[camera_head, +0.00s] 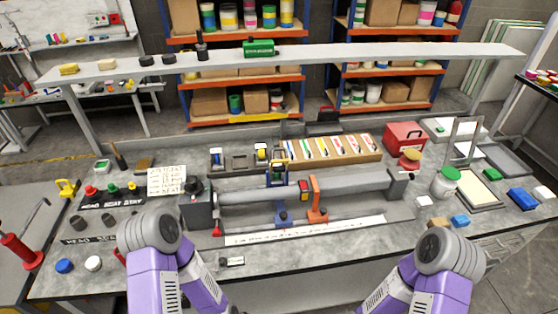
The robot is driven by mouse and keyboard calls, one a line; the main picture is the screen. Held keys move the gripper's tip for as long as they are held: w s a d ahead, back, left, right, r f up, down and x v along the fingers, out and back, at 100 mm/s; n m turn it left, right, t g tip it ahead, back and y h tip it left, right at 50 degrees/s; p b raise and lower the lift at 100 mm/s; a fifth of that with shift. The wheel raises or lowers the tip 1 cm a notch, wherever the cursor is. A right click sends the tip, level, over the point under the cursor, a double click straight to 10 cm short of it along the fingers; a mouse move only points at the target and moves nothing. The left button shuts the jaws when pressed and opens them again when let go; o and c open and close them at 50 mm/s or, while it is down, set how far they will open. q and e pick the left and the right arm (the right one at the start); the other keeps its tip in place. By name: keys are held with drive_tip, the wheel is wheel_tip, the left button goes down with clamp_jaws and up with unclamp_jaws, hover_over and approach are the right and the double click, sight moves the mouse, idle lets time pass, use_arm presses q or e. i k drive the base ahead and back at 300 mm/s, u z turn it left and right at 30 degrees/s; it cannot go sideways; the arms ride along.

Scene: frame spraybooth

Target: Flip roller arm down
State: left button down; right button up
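A bench machine with a long grey cylinder (350,184) lies across the middle of the bench, between a dark grey end block (197,210) on the left and a smaller block (402,183) on the right. A blue bracket (282,217) and an orange bracket (316,214) stand upright at its front. A blue upright frame (277,170) rises behind the cylinder in line with the blue bracket. I cannot tell which of these is the roller arm. Purple links of both my arms show at the bottom edge; neither gripper is visible.
A white scale strip (305,230) runs along the front of the machine. Several coloured knobs and a label card (166,180) are at left. A wooden rack (335,150) is behind. A red box (404,137) and a green-lidded jar (446,181) are at right. A long shelf (350,53) spans above.

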sight(280, 169)
drive_tip(key=z, duration=1.9)
drive_tip(key=k, duration=0.85)
drive_tip(key=u, duration=1.2)
drive_tip(key=i, duration=0.5)
drive_tip(key=u, duration=0.05)
